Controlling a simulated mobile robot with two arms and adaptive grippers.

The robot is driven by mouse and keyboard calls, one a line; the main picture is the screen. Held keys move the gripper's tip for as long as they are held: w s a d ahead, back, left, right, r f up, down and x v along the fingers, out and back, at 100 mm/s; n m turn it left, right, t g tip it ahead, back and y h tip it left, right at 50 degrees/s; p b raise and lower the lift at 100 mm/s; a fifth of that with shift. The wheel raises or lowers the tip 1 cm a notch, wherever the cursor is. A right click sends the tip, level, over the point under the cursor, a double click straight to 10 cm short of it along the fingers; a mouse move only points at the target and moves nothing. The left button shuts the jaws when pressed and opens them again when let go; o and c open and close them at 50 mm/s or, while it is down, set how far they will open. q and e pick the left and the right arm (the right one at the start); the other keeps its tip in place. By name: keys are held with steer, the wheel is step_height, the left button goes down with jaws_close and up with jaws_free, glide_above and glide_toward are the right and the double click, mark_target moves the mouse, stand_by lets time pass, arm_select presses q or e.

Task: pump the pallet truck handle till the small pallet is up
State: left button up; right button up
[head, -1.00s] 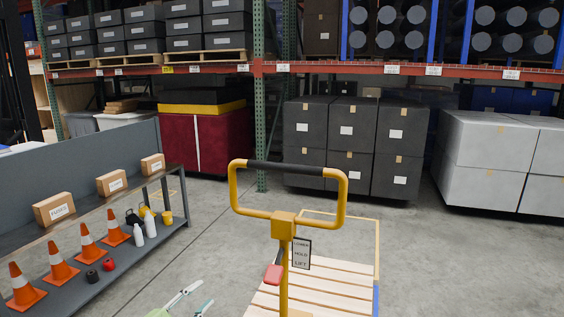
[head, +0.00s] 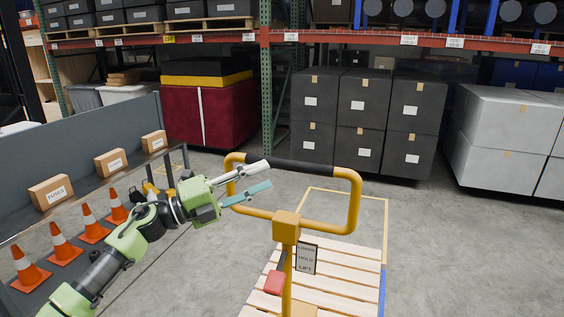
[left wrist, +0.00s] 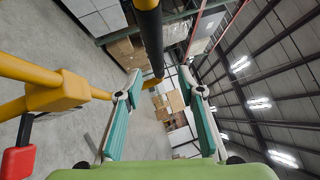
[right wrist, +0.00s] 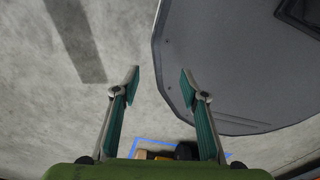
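The yellow pallet truck handle (head: 287,225) stands upright in front of me in the head view, a loop with a black grip bar (head: 298,167) on top. A red lever (head: 275,281) and a sign reading lower, hold, lift (head: 306,258) are on its post. The small wooden pallet (head: 340,268) lies behind it, low near the floor. My left gripper (head: 268,176) is open at the left side of the loop. In the left wrist view the black grip bar (left wrist: 149,40) passes ahead of the open fingers, not between them. My right gripper (right wrist: 160,82) is open and empty.
A bench (head: 176,155) with cones (head: 60,247) and boxes (head: 110,163) stands at the left. Dark totes (head: 364,120) and grey totes (head: 505,140) stand at the back. Bare floor lies to the right.

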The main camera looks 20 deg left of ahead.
mark_target(287, 166)
arm_select(q)
steer(key=p+x, duration=0.1)
steer(key=x, duration=0.3)
steer(key=shift+w+d+r, duration=0.2)
steer(key=shift+d+r, duration=0.05)
steer(key=shift+w+d, duration=0.25)
steer(key=shift+w+d+p, duration=0.25)
steer(key=shift+p, duration=0.05)
steer(key=shift+c, duration=0.7)
steer(key=shift+w, duration=0.1)
jaws_close()
arm_select(e)
steer(key=shift+w+r, duration=0.9)
steer(key=shift+r, duration=0.2)
